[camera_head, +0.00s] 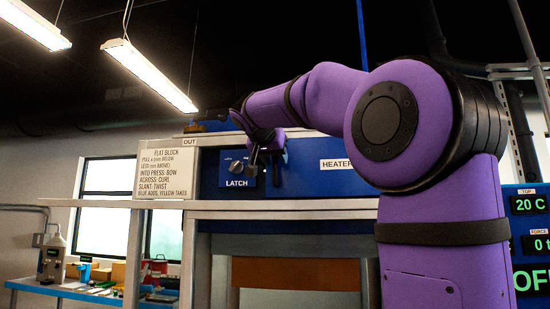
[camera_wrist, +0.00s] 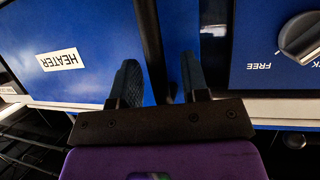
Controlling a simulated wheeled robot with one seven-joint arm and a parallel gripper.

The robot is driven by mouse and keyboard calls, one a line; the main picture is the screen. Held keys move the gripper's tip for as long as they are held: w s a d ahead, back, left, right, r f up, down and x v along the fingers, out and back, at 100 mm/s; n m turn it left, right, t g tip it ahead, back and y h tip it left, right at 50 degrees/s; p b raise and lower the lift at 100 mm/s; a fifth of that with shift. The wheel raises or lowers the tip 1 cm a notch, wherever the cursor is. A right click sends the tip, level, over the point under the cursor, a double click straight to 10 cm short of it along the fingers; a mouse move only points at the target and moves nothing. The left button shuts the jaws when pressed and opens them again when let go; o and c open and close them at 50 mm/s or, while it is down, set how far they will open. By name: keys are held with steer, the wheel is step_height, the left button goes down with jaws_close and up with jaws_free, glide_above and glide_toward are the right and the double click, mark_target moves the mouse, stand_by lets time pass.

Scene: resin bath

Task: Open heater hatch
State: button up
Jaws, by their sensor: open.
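The heater hatch is a blue panel labelled HEATER (camera_head: 335,164), which looks closed in the head view. In the wrist view the hatch (camera_wrist: 85,88) fills the left, its label upside down. A dark upright bar (camera_wrist: 150,40), perhaps its handle, runs between my fingers; I cannot tell whether they touch it. My gripper (camera_wrist: 158,62) is open in front of the panel; in the head view my gripper (camera_head: 265,160) is beside the LATCH panel (camera_head: 210,180). The latch knob (camera_wrist: 303,38) is dark, with FREE printed beside it; its exact setting is unclear.
A pale shelf edge (camera_head: 285,204) runs below the blue panels. A written sign (camera_head: 165,173) stands left of the latch. A display (camera_head: 530,225) reading 20 C is at the right. A blue bench (camera_head: 65,293) with bottles and tools stands at lower left.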

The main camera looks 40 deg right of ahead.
steer(key=shift+c, duration=0.2)
jaws_close()
